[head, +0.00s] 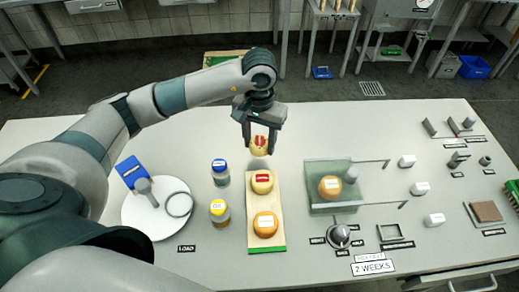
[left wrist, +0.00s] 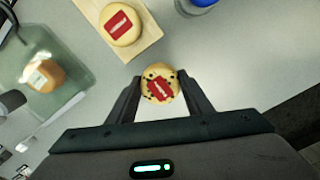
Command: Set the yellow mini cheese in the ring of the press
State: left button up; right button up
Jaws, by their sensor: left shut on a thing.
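My left gripper (head: 258,148) is shut on a small pale yellow cheese with a red label (head: 260,143), just beyond the far end of the wooden board. In the left wrist view the held cheese (left wrist: 158,84) sits between the fingertips (left wrist: 160,92) and shows dark specks. Whether it touches the table is unclear. I cannot tell whether this is the press's ring. My right gripper is not in view.
The board (head: 280,210) holds a plain yellow red-labelled cheese (head: 262,182) and an orange one (head: 265,225). Two blue- and yellow-capped jars (head: 221,173) stand between board and plate. A glass-like case (head: 350,199) with an orange cheese (head: 330,187) stands at right.

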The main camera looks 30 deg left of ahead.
aim_at(259, 151)
pick_arm(q)
notch_tip(259, 151, down, 2)
jog(key=shift+s+f+p, duration=0.1)
jog(key=shift+f+p, duration=0.1)
jog(key=shift+p, duration=0.5)
jog(key=shift+f, duration=0.7)
jog(key=shift+f, duration=0.1)
jog(key=o, duration=1.1)
